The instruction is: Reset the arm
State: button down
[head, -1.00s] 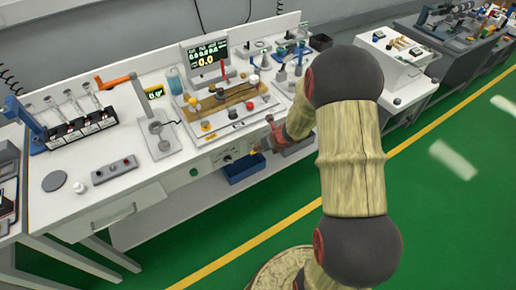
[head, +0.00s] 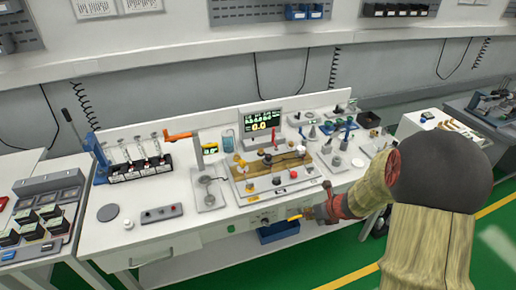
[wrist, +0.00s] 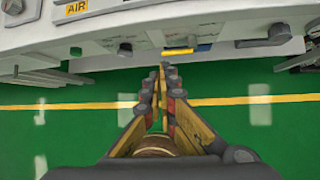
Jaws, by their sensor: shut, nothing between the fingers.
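My arm comes in from the right of the head view, with a dark joint and wood-textured links. My gripper (head: 312,212) is in front of the bench's front edge, beside the front panel. In the wrist view my gripper (wrist: 164,72) has its two fingers together with nothing between them, over the green floor. A yellow piece (wrist: 180,51) on the bench front shows just past the fingertips; I cannot tell the exact gap.
The white bench (head: 180,228) carries a monitor (head: 262,122), a wooden board with parts and small instruments. A blue bin (head: 278,231) sits below its front. A side table (head: 50,235) with dark boxes stands at left. Green floor (wrist: 60,137) is open in front.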

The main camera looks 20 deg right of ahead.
jog(key=s+a+r+n+g+y, duration=0.15)
jog(key=s+a+r+n, duration=0.35)
jog(key=n, duration=0.6)
jog(key=s+a+r+n+g+y, duration=0.15)
jog(key=s+a+r+n, duration=0.4)
jog(key=n, duration=0.55)
jog(key=s+a+r+n+t+h, duration=0.1)
jog(key=s+a+r+n+h, duration=0.1)
jog(key=s+r+n, duration=0.4)
jog(key=s+a+r+n+t+h, duration=0.1)
jog(key=s+a+r+n+h, duration=0.2)
jog(key=r+n, duration=0.5)
notch_tip(320, 180, up, 3)
jog(key=s+a, duration=0.1)
jog(key=s, duration=0.1)
jog(key=shift+s+a+f, duration=0.2)
jog(key=shift+s+a, duration=0.1)
jog(key=shift+s, duration=0.05)
jog(key=c, duration=2.6)
grip_release()
